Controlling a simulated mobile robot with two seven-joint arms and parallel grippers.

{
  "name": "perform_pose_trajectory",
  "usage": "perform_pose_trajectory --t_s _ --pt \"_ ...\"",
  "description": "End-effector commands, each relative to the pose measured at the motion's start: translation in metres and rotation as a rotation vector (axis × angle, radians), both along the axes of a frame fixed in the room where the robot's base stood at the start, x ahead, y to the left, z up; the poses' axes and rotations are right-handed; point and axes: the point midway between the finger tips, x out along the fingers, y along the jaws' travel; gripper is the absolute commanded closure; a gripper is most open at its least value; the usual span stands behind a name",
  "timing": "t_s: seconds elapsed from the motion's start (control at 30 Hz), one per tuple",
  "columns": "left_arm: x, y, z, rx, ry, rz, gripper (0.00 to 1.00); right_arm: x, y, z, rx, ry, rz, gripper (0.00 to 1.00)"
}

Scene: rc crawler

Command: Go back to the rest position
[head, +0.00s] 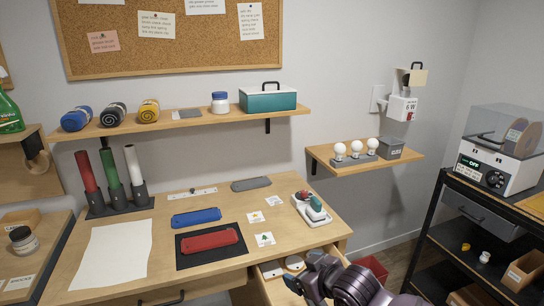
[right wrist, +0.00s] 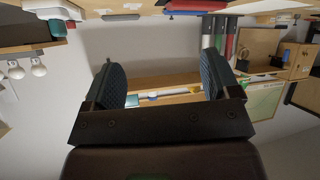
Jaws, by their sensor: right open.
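My right gripper (right wrist: 164,80) is open in the right wrist view, with its two dark padded fingers wide apart and nothing between them. The right wrist picture is upside down, with the desk edge and the coloured rolls at its top. In the head view my right arm (head: 345,285) comes in at the bottom, right of the middle, in front of the desk (head: 150,205) and beside an open drawer (head: 275,291). Its fingertips are hard to make out there. My left gripper is not in view.
The desk holds a white sheet (head: 112,255), a blue case (head: 196,217), a red case (head: 210,241) on a dark mat and a white tray (head: 314,212). Small items lie in the open drawer. A black shelf rack (head: 433,232) stands at the right.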

Motion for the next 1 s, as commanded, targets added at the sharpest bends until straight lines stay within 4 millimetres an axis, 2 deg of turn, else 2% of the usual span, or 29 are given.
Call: perform_pose_trajectory --t_s 0.23,0.47,0.67,0.8,0.9,1.0 --pt "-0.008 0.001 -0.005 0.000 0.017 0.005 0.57 -0.027 -0.040 -0.006 0.096 -0.206 -0.113 0.18" --pt "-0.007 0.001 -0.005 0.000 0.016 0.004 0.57 -0.070 -0.096 -0.034 0.104 -0.275 -0.272 0.18" --pt "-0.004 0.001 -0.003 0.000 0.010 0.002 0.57 -0.125 -0.148 -0.076 0.079 -0.224 -0.429 0.18" --pt "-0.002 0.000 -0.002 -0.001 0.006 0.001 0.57 -0.174 -0.179 -0.112 0.055 -0.131 -0.533 0.18" --pt "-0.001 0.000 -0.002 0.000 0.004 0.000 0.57 -0.208 -0.193 -0.135 0.045 -0.064 -0.589 0.18" --pt "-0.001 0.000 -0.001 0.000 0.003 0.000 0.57 -0.235 -0.198 -0.152 0.038 -0.011 -0.618 0.18"
